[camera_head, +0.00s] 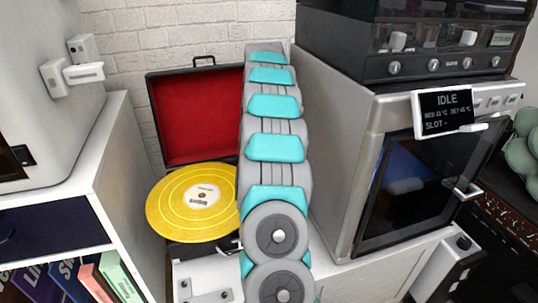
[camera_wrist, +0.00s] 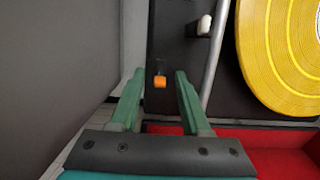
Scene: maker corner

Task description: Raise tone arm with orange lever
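The orange lever (camera_wrist: 160,82) is a small orange tab on the dark deck of the record player, in the wrist view. My gripper (camera_wrist: 158,77) has its two green fingers apart, with the lever between them in the picture; I see no contact, and the height above it is unclear. The silver tone arm (camera_wrist: 214,55) lies right of the right finger, beside the yellow record (camera_wrist: 285,45). In the head view the yellow record (camera_head: 166,207) shows, but my arm hides the lever, tone arm and gripper.
The player's open red-lined lid (camera_head: 195,115) stands against the brick wall; its red lining also shows in the wrist view (camera_wrist: 270,138). A grey machine (camera_head: 350,120) stands close right of my arm. A white shelf (camera_head: 110,165) with books is at left.

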